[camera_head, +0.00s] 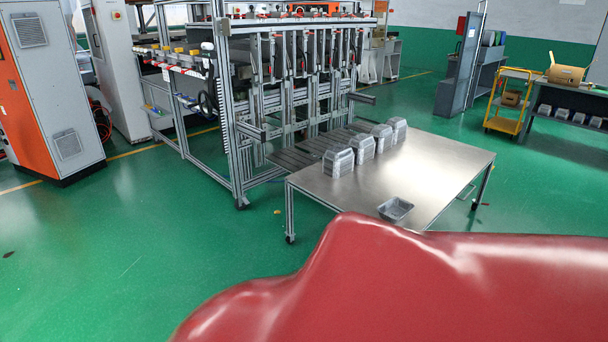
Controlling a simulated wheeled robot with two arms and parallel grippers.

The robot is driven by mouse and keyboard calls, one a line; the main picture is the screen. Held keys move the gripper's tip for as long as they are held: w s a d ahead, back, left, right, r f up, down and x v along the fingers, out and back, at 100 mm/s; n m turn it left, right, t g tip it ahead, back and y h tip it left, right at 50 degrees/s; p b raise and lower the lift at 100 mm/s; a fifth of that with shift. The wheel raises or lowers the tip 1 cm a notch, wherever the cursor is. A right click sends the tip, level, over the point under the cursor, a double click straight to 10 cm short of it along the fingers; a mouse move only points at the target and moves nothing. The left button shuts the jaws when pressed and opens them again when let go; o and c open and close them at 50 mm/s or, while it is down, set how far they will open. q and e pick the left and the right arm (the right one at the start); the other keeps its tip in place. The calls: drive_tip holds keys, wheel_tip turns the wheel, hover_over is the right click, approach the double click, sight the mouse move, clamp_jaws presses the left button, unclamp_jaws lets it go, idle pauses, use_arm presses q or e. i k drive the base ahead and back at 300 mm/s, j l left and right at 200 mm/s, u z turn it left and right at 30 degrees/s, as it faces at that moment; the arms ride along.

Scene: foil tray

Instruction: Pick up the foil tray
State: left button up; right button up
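A single small foil tray (396,209) sits open side up near the front edge of the metal table (440,167). Several stacks of foil trays (339,161) stand in a row along the table's back left edge, beside the machine. A large smooth red surface fills the bottom right of the head view and covers the floor in front of the table. Neither of my grippers shows in the head view.
A metal-framed machine (290,90) stands behind the table's left side. An orange and grey cabinet (50,85) is at the far left. A yellow cart (510,100) stands at the back right. Green floor (150,250) is clear at the left.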

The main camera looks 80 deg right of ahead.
sight(393, 210)
drive_tip(key=z, duration=3.4)
drive_tip(key=i+u, duration=0.15)
drive_tip(key=i, duration=0.4)
drive_tip(key=i+l+u, duration=0.15)
drive_tip(key=i, duration=0.35)
drive_tip(key=i+l+u, duration=0.15)
drive_tip(key=i, duration=0.35)
drive_tip(key=i+l+u, duration=0.15)
drive_tip(key=i+l, duration=0.15)
drive_tip(key=i, duration=0.25)
drive_tip(key=i+l+u, duration=0.15)
drive_tip(key=i+l, duration=0.2)
drive_tip(key=i, duration=0.1)
